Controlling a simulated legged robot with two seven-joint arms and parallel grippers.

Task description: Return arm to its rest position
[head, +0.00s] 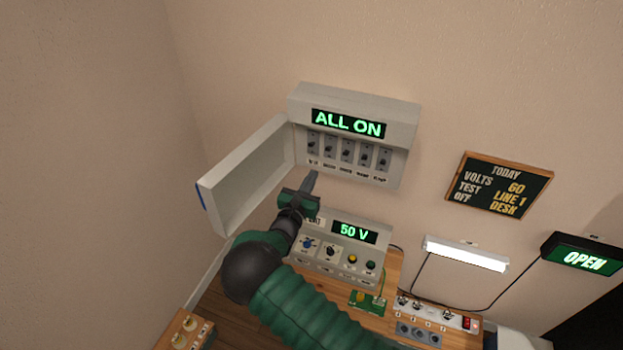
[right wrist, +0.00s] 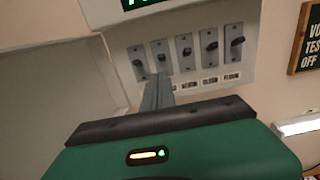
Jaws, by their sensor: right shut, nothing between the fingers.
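My right gripper (head: 312,181) is shut and empty, at the end of my green arm in the head view. It is in front of the lower left of a grey switch panel (head: 400,175) on the wall, whose display (head: 348,123) reads "ALL ON". The panel has a row of several switches (head: 345,150) and its door (head: 247,178) hangs open to the left. In the right wrist view the closed fingers (right wrist: 157,92) point at the panel, below the left switches (right wrist: 160,56). I cannot tell whether they touch it. My left gripper is not in view.
A test unit (head: 335,252) reading "50 V" stands on a wooden bench below the panel. A notice board (head: 498,186) shows "60", "LINE 1", "DESK". A lamp (head: 466,254), an "OPEN" sign (head: 583,259) and a power strip (head: 436,315) are to the right. The left wall is bare.

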